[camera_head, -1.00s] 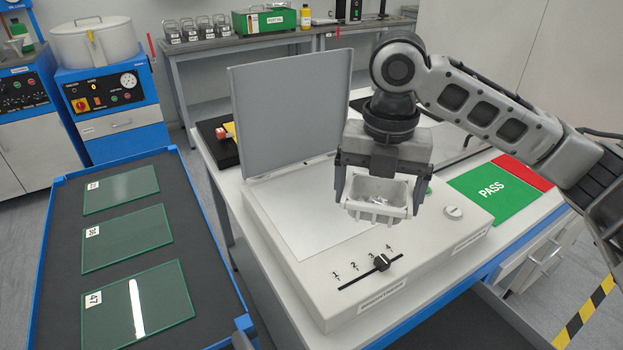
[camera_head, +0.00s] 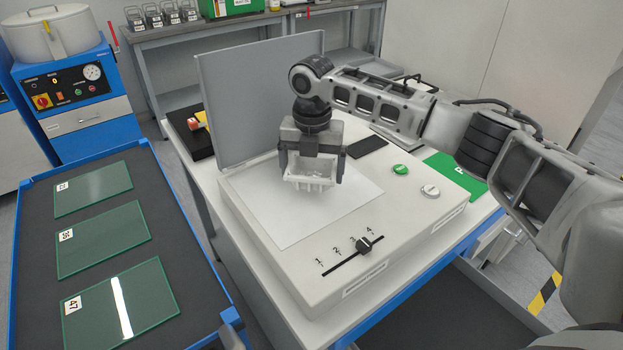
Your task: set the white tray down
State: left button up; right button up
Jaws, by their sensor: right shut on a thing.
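The small white tray (camera_head: 309,183) is in my right gripper (camera_head: 310,178), whose two fingers are shut on it from both sides. The tray is over the pale square plate (camera_head: 290,220) on top of the white machine. I cannot tell whether its bottom touches the plate. Something small and pale lies inside the tray, too small to make out. My left gripper is not in view.
The machine's grey lid (camera_head: 262,95) stands open behind the tray. A slider knob (camera_head: 363,244), a green button (camera_head: 400,170) and a white button (camera_head: 430,191) sit on the machine. A green pad (camera_head: 452,172) lies to its right. Green glass plates (camera_head: 100,240) lie on the cart at left.

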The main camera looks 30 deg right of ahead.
jog(key=shift+w+f, duration=0.15)
jog(key=shift+f, duration=1.55)
jog(key=shift+f, duration=0.1)
jog(key=o, duration=0.7)
notch_tip(320, 180, up, 12)
jog(key=shift+r, duration=0.15)
